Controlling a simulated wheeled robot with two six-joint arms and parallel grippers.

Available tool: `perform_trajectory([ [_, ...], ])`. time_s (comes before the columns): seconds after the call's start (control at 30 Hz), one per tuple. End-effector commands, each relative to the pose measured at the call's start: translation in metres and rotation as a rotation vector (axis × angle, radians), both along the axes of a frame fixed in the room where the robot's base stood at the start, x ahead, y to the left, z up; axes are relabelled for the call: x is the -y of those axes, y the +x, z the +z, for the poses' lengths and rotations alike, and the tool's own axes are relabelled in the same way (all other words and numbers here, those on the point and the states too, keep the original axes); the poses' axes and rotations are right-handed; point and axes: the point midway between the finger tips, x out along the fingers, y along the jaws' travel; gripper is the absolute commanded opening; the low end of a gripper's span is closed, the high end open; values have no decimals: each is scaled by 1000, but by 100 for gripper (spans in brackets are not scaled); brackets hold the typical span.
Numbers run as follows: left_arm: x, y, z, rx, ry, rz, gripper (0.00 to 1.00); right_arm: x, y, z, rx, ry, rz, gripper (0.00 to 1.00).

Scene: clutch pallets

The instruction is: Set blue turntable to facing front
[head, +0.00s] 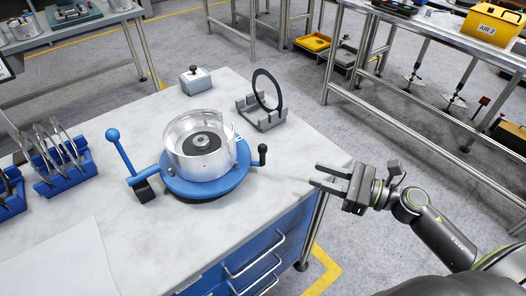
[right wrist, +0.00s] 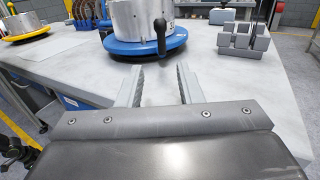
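The blue turntable (head: 206,184) sits on the light worktop and carries a clear-silver cylindrical housing (head: 199,146) with a dark hub inside. A long blue lever with a ball end (head: 113,135) sticks out at its left, and a short black-knobbed handle (head: 262,154) stands at its right. In the right wrist view the turntable (right wrist: 145,46) is ahead, with the black handle (right wrist: 160,36) facing me. My right gripper (head: 316,176) is open and empty, right of the turntable and apart from it; its two fingers (right wrist: 158,86) show in the wrist view. My left gripper is not visible.
A grey stand with a black ring (head: 267,92) and a small grey box with a black knob (head: 195,79) stand behind the turntable. Blue racks (head: 60,165) are at left. White paper (head: 62,265) lies front left. The worktop between gripper and turntable is clear.

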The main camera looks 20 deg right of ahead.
Motion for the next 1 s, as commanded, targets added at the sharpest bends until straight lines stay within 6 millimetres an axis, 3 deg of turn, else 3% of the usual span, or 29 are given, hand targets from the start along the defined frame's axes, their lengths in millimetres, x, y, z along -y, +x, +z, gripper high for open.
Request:
perform_trajectory([
  [1.0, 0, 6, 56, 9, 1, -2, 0, -107, 100, 2, -4, 5, -2, 33],
])
